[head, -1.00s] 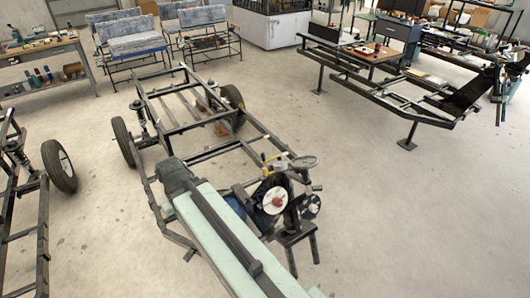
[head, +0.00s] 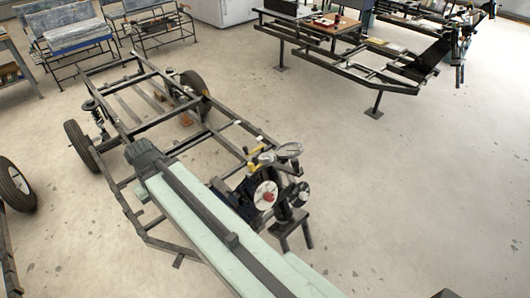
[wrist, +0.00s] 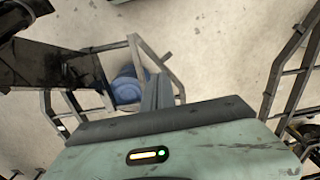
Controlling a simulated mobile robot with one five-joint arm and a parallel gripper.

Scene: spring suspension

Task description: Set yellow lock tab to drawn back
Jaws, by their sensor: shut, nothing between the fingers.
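A small yellow piece (head: 254,164), which looks like the lock tab, shows in the head view at the upper left of a dark mechanism (head: 275,190). That mechanism carries a white disc with a red hub and a grey oval top. The piece is too small for me to tell its position. My gripper (wrist: 156,78) shows in the wrist view as two grey fingers shut together, with nothing between them. I cannot make out the tab in the wrist view.
A dark chassis frame (head: 155,125) with wheels surrounds the mechanism's left and far side. Another frame (head: 340,62) on posts stands at the back right. A loose-looking wheel (head: 15,185) is at the left edge.

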